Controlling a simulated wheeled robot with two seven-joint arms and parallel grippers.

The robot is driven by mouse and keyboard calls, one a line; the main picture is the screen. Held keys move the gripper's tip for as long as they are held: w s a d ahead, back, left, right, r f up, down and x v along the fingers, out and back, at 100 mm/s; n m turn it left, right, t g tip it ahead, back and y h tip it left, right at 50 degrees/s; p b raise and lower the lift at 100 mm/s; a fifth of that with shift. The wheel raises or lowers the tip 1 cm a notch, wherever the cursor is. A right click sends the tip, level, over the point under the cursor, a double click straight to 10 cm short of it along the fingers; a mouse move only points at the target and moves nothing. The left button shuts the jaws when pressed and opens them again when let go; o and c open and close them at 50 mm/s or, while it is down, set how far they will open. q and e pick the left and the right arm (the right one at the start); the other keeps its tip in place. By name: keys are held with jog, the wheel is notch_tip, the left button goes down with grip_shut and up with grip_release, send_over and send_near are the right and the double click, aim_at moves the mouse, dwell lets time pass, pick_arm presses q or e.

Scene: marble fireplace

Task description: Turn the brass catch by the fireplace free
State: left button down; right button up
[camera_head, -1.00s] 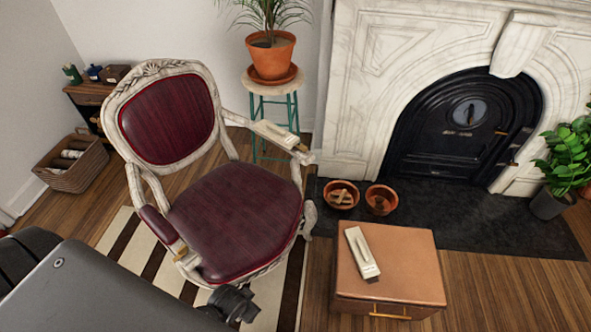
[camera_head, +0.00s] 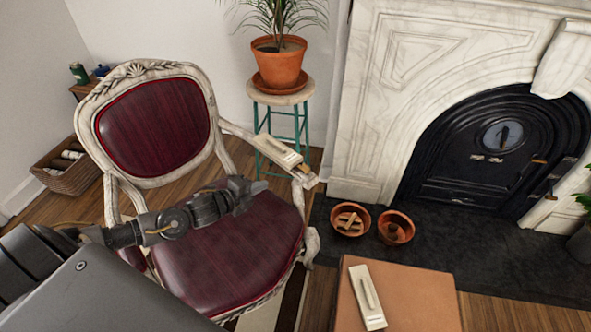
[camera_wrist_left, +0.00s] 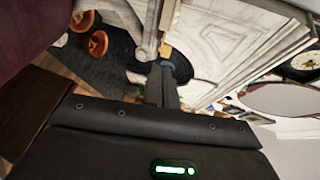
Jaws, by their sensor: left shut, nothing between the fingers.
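The black arched fireplace door (camera_head: 470,150) has a small brass-coloured piece (camera_head: 540,161) at its right edge, with another (camera_head: 551,197) lower down. These look like the catch parts, but they are too small to tell how they are turned. My left gripper (camera_head: 256,187) is shut and empty, above the red chair seat and well left of the fireplace, touching neither piece. In the left wrist view its fingers (camera_wrist_left: 161,84) point towards the pale surround, and the catch cannot be made out. My right gripper is not in view.
The carved armchair (camera_head: 150,125) stands under my left arm, with a cream tool (camera_head: 277,150) on its armrest. Two terracotta bowls (camera_head: 350,219) (camera_head: 396,228) sit on the dark hearth (camera_head: 460,245). A brown box (camera_head: 420,295) is in front. A potted plant (camera_head: 278,60) stands on a stool.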

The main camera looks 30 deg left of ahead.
pick_arm(q)
send_near(302, 169)
jog(key=x, duration=0.5)
jog(key=shift+w+a, duration=0.15)
jog(key=shift+a, duration=0.1)
jog(key=shift+w+d+f, duration=0.1)
jog(key=shift+w+d, duration=0.1)
jog(key=shift+w, duration=0.35)
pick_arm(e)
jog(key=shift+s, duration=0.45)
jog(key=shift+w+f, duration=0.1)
